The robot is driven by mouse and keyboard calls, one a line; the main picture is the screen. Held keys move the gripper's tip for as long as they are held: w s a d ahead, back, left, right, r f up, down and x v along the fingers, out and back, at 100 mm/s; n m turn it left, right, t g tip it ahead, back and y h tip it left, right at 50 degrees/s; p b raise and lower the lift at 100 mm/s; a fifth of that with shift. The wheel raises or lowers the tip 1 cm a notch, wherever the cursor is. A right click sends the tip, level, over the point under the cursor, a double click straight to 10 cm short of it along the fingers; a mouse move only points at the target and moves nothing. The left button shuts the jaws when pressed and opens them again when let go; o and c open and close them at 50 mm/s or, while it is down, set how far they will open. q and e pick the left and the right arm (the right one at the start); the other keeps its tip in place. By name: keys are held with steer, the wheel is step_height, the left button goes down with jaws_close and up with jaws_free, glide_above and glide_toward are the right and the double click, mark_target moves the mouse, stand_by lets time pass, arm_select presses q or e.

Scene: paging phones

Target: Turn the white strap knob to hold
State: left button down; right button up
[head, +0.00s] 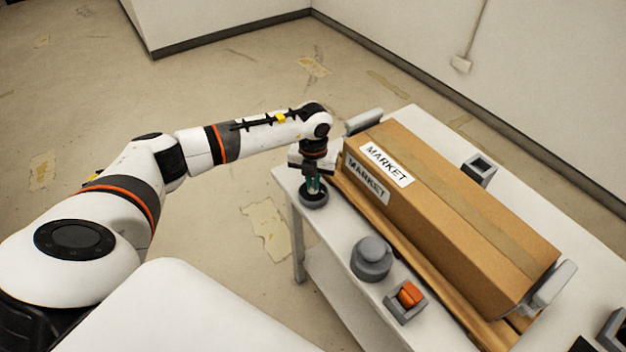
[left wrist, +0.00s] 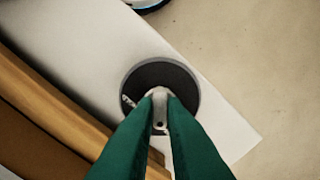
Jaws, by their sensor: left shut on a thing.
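The white strap knob (left wrist: 159,97) stands on a round dark grey dial base (left wrist: 184,84) near the table's corner, in the left wrist view. My left gripper (left wrist: 158,103) has its green fingers closed on the knob from both sides. A small white mark shows on the dial face, left of the knob, but I cannot read it. In the head view my left gripper (head: 313,186) points down over the dial base (head: 314,200) at the table's near left end, and the knob is hidden there. My right gripper is not in view.
A long cardboard box (head: 470,215) labelled MARKET lies along the white table (head: 408,115), beside the dial. A grey round knob (head: 371,256) and an orange switch (head: 410,294) sit along the near edge. A grey socket-like block (head: 479,169) stands behind the box.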

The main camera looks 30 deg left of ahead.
arm_select(q)
steer(key=m+b, duration=0.2)
steer(key=m, duration=0.1)
steer(key=shift+f+m+b, duration=0.1)
steer(key=shift+m+b, duration=0.3)
steer(key=m+b, duration=0.3)
steer(key=m, duration=0.2)
steer(key=m+b, duration=0.3)
steer(key=m, duration=0.2)
steer(key=shift+m+b, duration=0.3)
steer(key=shift+r+m+b, duration=0.2)
steer(key=shift+m+b, duration=0.45)
steer(key=shift+m, duration=0.75)
steer(key=c, duration=1.5)
jaws_free()
